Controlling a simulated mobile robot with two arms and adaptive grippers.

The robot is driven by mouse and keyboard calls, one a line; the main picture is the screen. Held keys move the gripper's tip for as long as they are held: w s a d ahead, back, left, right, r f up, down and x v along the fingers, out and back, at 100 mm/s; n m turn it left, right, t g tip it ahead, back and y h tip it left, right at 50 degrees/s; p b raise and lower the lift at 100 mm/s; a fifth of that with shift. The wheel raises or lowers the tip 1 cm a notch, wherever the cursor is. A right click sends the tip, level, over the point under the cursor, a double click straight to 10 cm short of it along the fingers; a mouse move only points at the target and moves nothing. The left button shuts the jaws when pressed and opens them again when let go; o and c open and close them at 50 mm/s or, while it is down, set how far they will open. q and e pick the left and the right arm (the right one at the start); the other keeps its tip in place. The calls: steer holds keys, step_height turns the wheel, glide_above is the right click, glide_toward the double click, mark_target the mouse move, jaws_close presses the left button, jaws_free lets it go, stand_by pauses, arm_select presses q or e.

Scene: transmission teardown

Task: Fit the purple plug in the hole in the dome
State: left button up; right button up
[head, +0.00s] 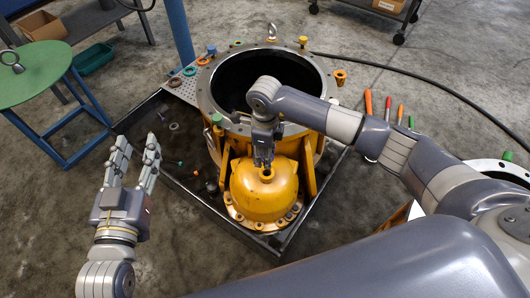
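The yellow dome (255,203) bulges from the front of the large yellow housing. Its small round hole (266,173) is on top, facing up. My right gripper (263,164) points down just above this hole, fingers close together; whether they hold anything is too small to tell. I cannot make out the purple plug; the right gripper may hide it. My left gripper (138,147) is open and empty, left of the housing and over the black tray's left side, its fingers pointing away from me.
The housing's open grey rim (215,119) stands behind the dome, with small coloured caps around it. A black tray (205,210) lies beneath, holding small loose parts. A green stool (35,75) is at left. Several screwdrivers (388,108) lie at right, near a black cable (440,88).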

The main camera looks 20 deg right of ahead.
steer(key=shift+f+b, duration=0.65)
steer(key=shift+f, duration=0.3)
steer(key=shift+f+b, duration=0.65)
steer(key=shift+f, duration=0.2)
arm_select(q)
steer(key=s+r+t+h, duration=0.2)
steer(key=s+r+t, duration=0.2)
steer(key=r, duration=0.9)
steer(key=shift+s+d+t+h, duration=0.15)
steer(key=shift+d+t+h, duration=0.2)
steer(key=shift+t, duration=1.55)
arm_select(e)
steer(key=shift+f, duration=0.15)
arm_select(q)
steer(key=shift+a, duration=0.1)
